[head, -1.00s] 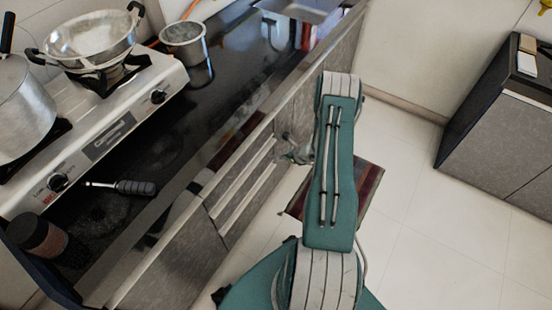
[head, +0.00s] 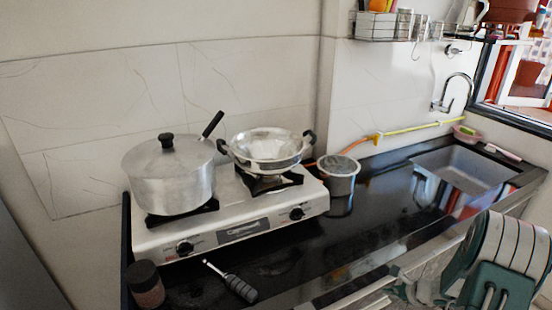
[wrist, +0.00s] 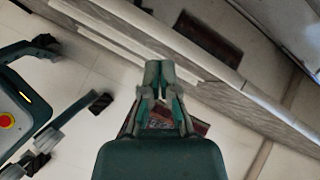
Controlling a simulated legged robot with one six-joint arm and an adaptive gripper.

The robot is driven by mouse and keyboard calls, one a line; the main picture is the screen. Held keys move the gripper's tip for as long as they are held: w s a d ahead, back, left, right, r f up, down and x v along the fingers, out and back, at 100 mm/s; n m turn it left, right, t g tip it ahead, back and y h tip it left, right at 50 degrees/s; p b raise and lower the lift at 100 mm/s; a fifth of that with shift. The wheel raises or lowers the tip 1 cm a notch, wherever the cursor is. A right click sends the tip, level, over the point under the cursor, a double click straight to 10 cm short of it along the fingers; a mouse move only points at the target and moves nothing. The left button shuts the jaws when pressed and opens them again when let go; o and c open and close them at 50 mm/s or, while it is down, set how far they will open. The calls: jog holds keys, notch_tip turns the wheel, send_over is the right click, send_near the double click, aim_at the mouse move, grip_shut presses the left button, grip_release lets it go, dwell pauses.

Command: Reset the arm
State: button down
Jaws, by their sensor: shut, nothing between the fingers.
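My gripper (wrist: 159,72) shows in the middle of the wrist view, with its two green and grey fingers together and nothing between them. It is over the light tiled floor (wrist: 95,65), in front of the cabinet side. In the head view my green and white arm is folded at the lower right corner, by the counter's front edge. I cannot clearly make out the fingertips there.
The dark counter (head: 375,235) holds a gas stove (head: 235,232) with a lidded pot (head: 170,182) and a pan (head: 268,150). A metal cup (head: 339,178), a black-handled tool (head: 240,288) and a dark jar (head: 145,285) stand or lie nearby. The sink (head: 465,175) is at right.

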jog(key=s+a+r+n+g, duration=0.25)
jog(key=a+r+n, duration=0.35)
jog(key=a+r, duration=0.4)
jog(key=s+a+r+n+g, duration=0.1)
jog(key=s+a+r+n, duration=0.2)
jog(key=a+r+n, duration=0.7)
jog(key=s+a+r+n+t+h, duration=0.1)
jog(key=s+r+n, duration=0.3)
jog(key=s, duration=0.5)
jog(key=s+a+r+n+h, duration=0.2)
jog(key=s+r+n+h, duration=0.2)
jog(key=s+r, duration=0.5)
jog(key=shift+s+a+n+t, duration=0.15)
jog(key=shift+a+n+t, duration=0.05)
jog(key=shift+n+t, duration=0.15)
jog(key=shift+r, duration=0.1)
